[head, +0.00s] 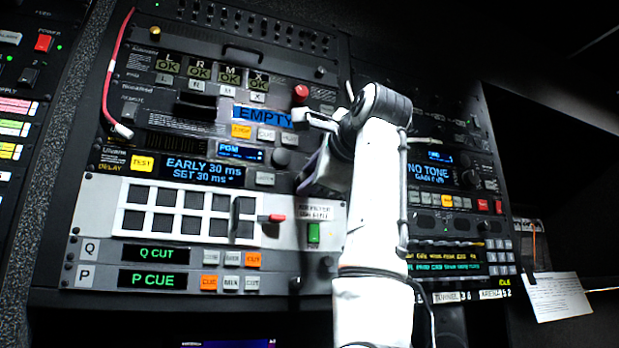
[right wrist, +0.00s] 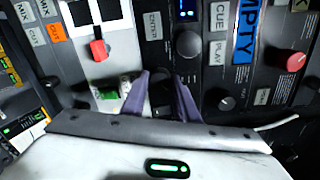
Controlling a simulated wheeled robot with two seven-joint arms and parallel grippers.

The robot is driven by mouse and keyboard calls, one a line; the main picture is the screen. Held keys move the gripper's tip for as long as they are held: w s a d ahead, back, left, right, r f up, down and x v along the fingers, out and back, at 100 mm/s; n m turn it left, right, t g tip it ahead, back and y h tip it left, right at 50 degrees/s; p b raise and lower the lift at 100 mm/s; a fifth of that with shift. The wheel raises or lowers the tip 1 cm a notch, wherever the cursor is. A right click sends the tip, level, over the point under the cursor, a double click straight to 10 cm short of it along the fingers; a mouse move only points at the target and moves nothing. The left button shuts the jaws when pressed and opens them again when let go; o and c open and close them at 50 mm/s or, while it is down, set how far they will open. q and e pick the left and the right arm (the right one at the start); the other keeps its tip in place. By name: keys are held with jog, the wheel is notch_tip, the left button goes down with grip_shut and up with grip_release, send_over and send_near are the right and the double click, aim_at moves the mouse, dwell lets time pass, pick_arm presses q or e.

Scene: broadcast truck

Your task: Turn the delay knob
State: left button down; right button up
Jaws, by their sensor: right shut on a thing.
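The delay unit has a blue-lit display (head: 203,172) reading "EARLY 30 ms" and "SET 30 ms", with a lit yellow TEST button (head: 142,162) to its left. The dark delay knob (right wrist: 160,94) sits at the right end of this unit. My right gripper (right wrist: 161,92) has its two purple fingers on either side of the knob and is shut on it. In the head view my right gripper (head: 307,180) is at the panel and hides most of the knob. My left gripper is not in view.
Another dark knob (head: 280,158) is close above, beside the PGM display (head: 240,152). A red-handled lever (head: 272,218) and a green switch (head: 313,233) stick out below. A red cable (head: 112,80) hangs at the upper left.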

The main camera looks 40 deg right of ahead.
jog(key=shift+f+m, duration=0.1)
jog(key=shift+m, duration=0.9)
jog(key=o, duration=1.1)
jog(key=shift+d, duration=0.1)
jog(key=shift+c, duration=0.2)
jog(key=b+v, duration=0.3)
jog(key=v, duration=0.7)
jog(key=shift+s, duration=0.25)
